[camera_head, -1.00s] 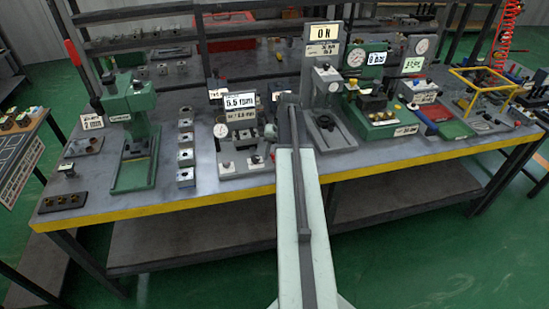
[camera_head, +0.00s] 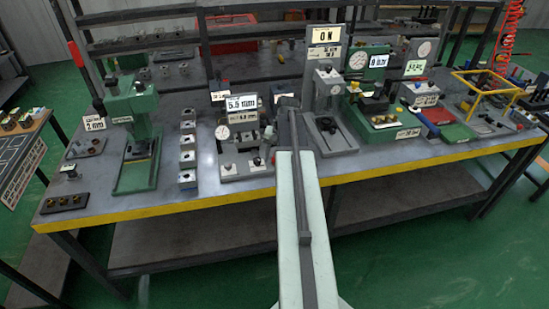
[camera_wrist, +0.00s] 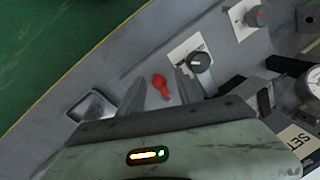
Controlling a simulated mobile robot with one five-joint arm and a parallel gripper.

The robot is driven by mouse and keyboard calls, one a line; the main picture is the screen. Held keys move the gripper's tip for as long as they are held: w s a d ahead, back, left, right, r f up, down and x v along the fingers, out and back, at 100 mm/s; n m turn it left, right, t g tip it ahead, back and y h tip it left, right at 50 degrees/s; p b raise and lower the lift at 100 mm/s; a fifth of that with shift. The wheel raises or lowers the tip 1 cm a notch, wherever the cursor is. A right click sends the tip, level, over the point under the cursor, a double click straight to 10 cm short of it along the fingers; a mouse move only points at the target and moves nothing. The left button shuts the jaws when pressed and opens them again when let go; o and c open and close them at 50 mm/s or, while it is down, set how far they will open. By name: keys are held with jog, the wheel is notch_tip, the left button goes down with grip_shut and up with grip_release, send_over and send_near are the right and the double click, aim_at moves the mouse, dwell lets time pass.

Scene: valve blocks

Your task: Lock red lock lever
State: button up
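The red lock lever (camera_wrist: 161,86) shows near the middle of the wrist view, a small red handle with a rounded end. My gripper (camera_wrist: 160,88) is open, with one grey finger on each side of the lever. The lever lies between the fingers with gaps visible on both sides; I cannot tell how high they are above it. In the head view my arm covers the lever and the fingertips.
A black knob (camera_wrist: 200,62) on a white plate stands close to the right finger. Another knob (camera_wrist: 257,17) and a dial gauge (camera_wrist: 312,82) lie farther right. A square metal recess (camera_wrist: 91,108) is at left. A 5.5 mm display (camera_head: 241,101) stands left of my arm.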

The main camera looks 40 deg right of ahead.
notch_tip(320, 180, up, 8)
jog(key=s+p, duration=0.1)
jog(key=p, duration=0.6)
jog(key=shift+d+p, duration=0.35)
jog(key=shift+d, duration=0.05)
jog(key=shift+s+f, duration=0.1)
jog(key=shift+f, duration=0.05)
